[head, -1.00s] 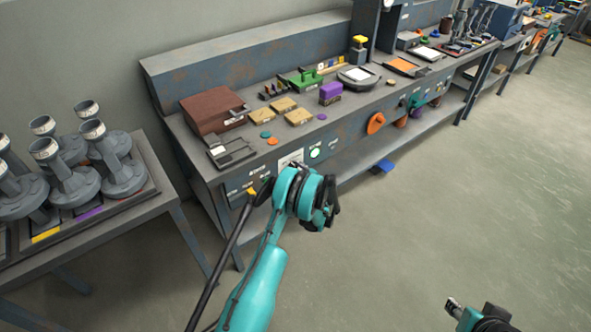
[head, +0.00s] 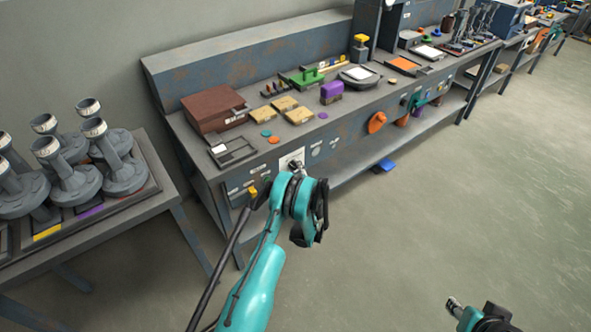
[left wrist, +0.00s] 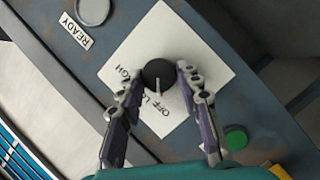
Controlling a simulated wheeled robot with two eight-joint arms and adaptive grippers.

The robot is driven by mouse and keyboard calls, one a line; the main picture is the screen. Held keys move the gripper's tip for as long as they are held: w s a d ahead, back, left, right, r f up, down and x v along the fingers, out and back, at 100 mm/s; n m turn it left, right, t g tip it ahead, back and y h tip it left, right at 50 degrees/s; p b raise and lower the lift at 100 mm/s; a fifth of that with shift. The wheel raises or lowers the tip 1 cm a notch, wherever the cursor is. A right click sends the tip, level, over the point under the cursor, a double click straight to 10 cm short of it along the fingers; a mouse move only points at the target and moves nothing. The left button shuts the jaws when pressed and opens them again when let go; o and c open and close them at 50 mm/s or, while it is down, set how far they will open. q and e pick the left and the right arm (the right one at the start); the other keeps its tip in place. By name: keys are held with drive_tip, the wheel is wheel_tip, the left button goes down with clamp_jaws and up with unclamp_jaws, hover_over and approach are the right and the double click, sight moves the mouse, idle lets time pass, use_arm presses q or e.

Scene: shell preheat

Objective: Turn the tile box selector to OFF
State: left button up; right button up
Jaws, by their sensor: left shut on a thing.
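The black selector knob (left wrist: 158,74) sits on a white plate (left wrist: 205,62) marked OFF, LOW and HIGH in the left wrist view. Its white pointer line is directed at the OFF side, close to the OFF lettering. My left gripper (left wrist: 159,78) has a finger on each side of the knob and is shut on it. In the head view the plate (head: 291,160) shows on the bench front, with my left gripper (head: 296,166) at it and partly hiding it. My right gripper (head: 454,307) is at the lower right, away from the bench; its jaw opening is unclear.
A READY lamp (left wrist: 92,10) beside the plate looks grey and unlit. A green button (left wrist: 236,138) is near the right finger. The bench top (head: 190,138) holds a brown box (head: 214,108) and tan blocks.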

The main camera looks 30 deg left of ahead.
sight(293, 147)
idle(0.5)
use_arm(q)
drive_tip(key=o, duration=1.1)
drive_tip(key=shift+o, duration=0.2)
wheel_tip(293, 147, up, 10)
